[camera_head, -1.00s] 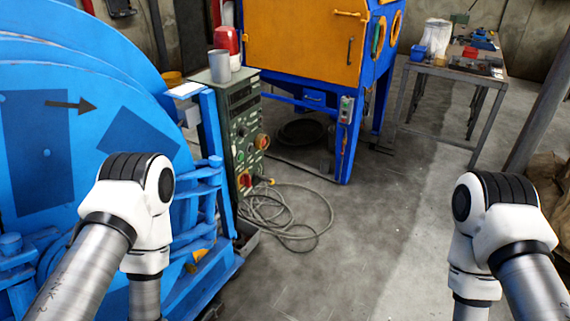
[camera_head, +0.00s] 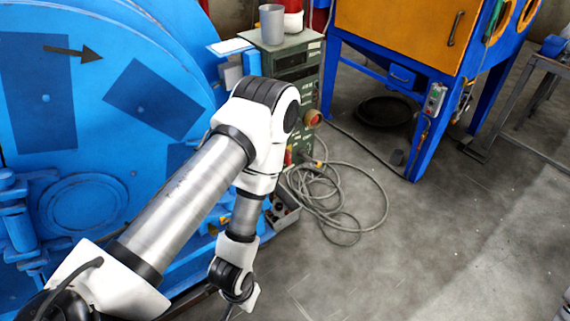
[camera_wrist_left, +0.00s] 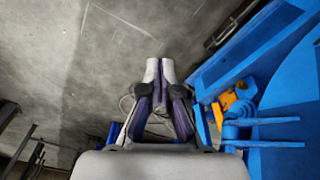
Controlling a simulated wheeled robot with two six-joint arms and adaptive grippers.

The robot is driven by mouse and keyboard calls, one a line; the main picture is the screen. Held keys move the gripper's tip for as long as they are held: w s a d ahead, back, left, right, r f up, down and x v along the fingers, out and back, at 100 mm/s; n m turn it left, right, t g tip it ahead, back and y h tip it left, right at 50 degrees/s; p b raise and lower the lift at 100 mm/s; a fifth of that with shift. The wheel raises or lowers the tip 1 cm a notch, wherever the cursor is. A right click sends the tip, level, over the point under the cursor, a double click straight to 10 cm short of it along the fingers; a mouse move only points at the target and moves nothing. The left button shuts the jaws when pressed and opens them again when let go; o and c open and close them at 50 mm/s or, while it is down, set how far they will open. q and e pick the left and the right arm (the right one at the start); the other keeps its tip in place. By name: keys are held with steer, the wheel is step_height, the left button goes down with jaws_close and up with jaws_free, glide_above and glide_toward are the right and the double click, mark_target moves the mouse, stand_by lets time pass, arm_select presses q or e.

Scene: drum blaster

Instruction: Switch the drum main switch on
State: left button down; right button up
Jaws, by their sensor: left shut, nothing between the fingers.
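The green control cabinet (camera_head: 291,61) stands beside the big blue drum machine (camera_head: 85,110) in the head view. A red round knob (camera_head: 313,118) sticks out of its right edge. A red switch part (camera_head: 288,157) shows lower down, mostly hidden behind my left arm; its setting cannot be told. My left arm crosses in front of the machine and cabinet, its wrist bent down toward the floor. In the left wrist view my left gripper (camera_wrist_left: 159,66) is shut and empty, with floor behind it and blue machine parts to the right. My right gripper is in neither current view.
A grey cup (camera_head: 271,24) stands on the cabinet. Grey cable (camera_head: 335,205) lies coiled on the floor beside it. A blue-and-orange cabinet (camera_head: 395,30) stands behind at right. Blue bars (camera_wrist_left: 262,120) jut close to the left gripper. The floor at right is open.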

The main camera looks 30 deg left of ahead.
arm_select(q)
steer(key=w+a+f+n+t+y+b, duration=0.1)
steer(key=w+a+f+n+t+b, duration=0.15)
steer(key=w+b, duration=0.45)
steer(key=w+a+f+n+t+b, duration=0.2)
steer(key=w+f+n+t+b, duration=0.15)
steer(key=w+b, duration=0.4)
steer(key=w+a+f+n+t+y+b, duration=0.1)
steer(key=w+a+f+n+t+b, duration=0.25)
steer(key=w, duration=0.65)
steer(key=w+a+r+n+t+y+b, duration=0.4)
steer(key=w+a+r+n+t+b, duration=0.2)
steer(key=w+n+b, duration=0.5)
step_height(320, 180, up, 3)
steer(key=a+b, duration=0.3)
steer(key=b, duration=0.1)
steer(key=shift+w+y+b, duration=0.3)
steer(key=shift+w+y, duration=0.05)
steer(key=shift+y, duration=0.05)
arm_select(e)
step_height(320, 180, down, 36)
arm_select(q)
steer(key=shift+f, duration=0.1)
arm_select(e)
steer(key=shift+f, duration=0.1)
